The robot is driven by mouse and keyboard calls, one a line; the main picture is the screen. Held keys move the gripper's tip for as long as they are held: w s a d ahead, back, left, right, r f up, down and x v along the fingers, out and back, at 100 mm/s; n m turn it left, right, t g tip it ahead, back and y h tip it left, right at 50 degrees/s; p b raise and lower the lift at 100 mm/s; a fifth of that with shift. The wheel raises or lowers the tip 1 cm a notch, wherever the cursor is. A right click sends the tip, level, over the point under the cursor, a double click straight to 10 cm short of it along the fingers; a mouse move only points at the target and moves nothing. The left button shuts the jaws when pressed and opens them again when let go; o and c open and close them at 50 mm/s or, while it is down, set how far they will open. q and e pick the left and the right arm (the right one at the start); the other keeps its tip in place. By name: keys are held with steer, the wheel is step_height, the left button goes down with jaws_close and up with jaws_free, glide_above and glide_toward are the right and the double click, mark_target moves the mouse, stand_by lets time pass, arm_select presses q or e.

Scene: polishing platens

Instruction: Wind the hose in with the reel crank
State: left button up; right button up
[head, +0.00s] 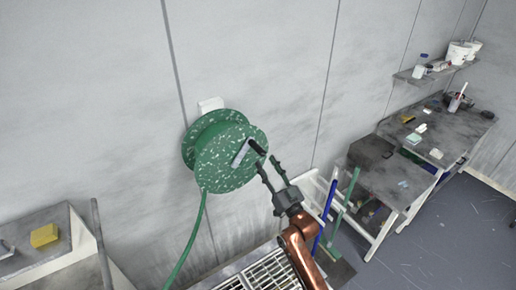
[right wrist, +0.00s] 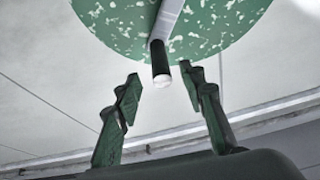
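The green speckled hose reel (head: 212,152) is mounted on the grey wall. Its crank is a pale arm (head: 240,154) with a black handle (head: 257,147) that sticks out from the reel's face. The green hose (head: 190,240) hangs down from the reel to the lower left. My right gripper (head: 268,165) is open just in front of the crank. In the right wrist view its two green fingers stand apart, with the black handle (right wrist: 160,62) and its pale end between and just beyond the fingertips. I see no contact. My left gripper is not in view.
A metal grating (head: 265,272) lies below the reel. A bench with a yellow block (head: 45,235) stands at lower left. Blue and green poles (head: 325,215) lean by a white frame at the right, near cluttered worktables (head: 395,180) and a wall shelf (head: 440,70).

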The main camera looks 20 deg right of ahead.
mark_target(253, 141)
steer(key=p+x, duration=0.1)
steer(key=x, duration=0.6)
steer(key=shift+w+r+p, duration=0.1)
steer(key=shift+r+p, duration=0.05)
steer(key=shift+p, duration=0.25)
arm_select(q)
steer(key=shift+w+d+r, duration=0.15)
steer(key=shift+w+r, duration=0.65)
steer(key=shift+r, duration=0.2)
arm_select(e)
steer(key=shift+w, duration=0.15)
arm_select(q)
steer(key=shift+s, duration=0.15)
arm_select(e)
steer(key=shift+c, duration=0.3)
jaws_close()
